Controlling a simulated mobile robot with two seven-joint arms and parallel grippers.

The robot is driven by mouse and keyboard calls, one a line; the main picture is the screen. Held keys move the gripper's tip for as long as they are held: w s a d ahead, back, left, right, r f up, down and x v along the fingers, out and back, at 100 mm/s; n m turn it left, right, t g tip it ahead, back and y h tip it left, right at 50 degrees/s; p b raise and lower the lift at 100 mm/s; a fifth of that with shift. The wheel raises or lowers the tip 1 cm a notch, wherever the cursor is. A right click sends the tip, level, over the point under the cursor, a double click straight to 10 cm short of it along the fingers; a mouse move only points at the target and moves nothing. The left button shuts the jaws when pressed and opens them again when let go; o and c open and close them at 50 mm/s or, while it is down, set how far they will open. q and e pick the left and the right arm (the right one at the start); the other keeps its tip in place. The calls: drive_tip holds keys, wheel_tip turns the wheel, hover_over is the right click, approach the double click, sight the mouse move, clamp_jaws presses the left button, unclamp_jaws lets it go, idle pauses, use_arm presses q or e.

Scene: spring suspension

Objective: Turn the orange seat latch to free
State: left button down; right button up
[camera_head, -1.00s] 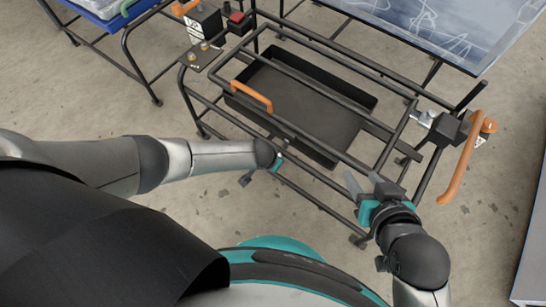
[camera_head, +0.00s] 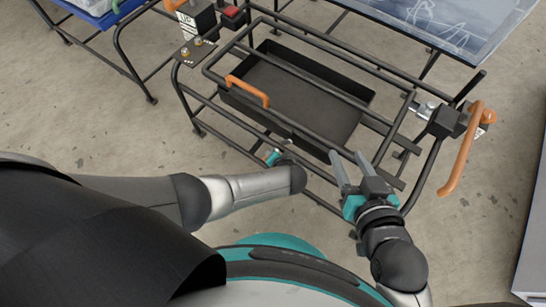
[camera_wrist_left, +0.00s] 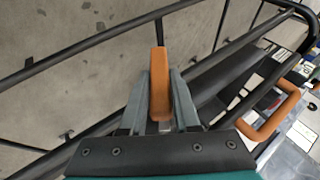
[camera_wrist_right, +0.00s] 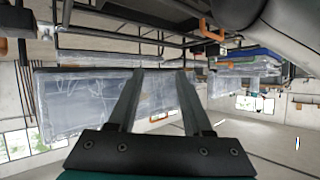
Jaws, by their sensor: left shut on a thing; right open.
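An orange bar, which looks like the seat latch (camera_wrist_left: 160,70), stands between the fingers of my left gripper (camera_wrist_left: 160,95) in the left wrist view. The fingers are shut on it. In the head view my left forearm hides the latch and most of that gripper, near the front lower rail of the black tube frame (camera_head: 225,115). My right gripper (camera_head: 350,160) is open and empty, in front of the frame's right part. It also shows empty in the right wrist view (camera_wrist_right: 160,80).
An orange loop handle (camera_head: 247,91) sits on the frame above a black tray (camera_head: 300,95). A long orange lever (camera_head: 462,150) sticks out at the frame's right end. A blue crate (camera_head: 105,18) stands at top left. The floor in front is bare.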

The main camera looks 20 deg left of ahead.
use_arm(q)
drive_tip(key=shift+f+y, duration=0.1)
drive_tip(key=shift+y, duration=0.2)
use_arm(e)
drive_tip(key=shift+a+r+t+y, duration=0.25)
drive_tip(key=shift+a+t+y, duration=0.05)
drive_tip(key=shift+a+t, duration=0.2)
use_arm(q)
drive_tip(key=c, duration=0.6)
unclamp_jaws()
drive_tip(key=shift+c, duration=0.2)
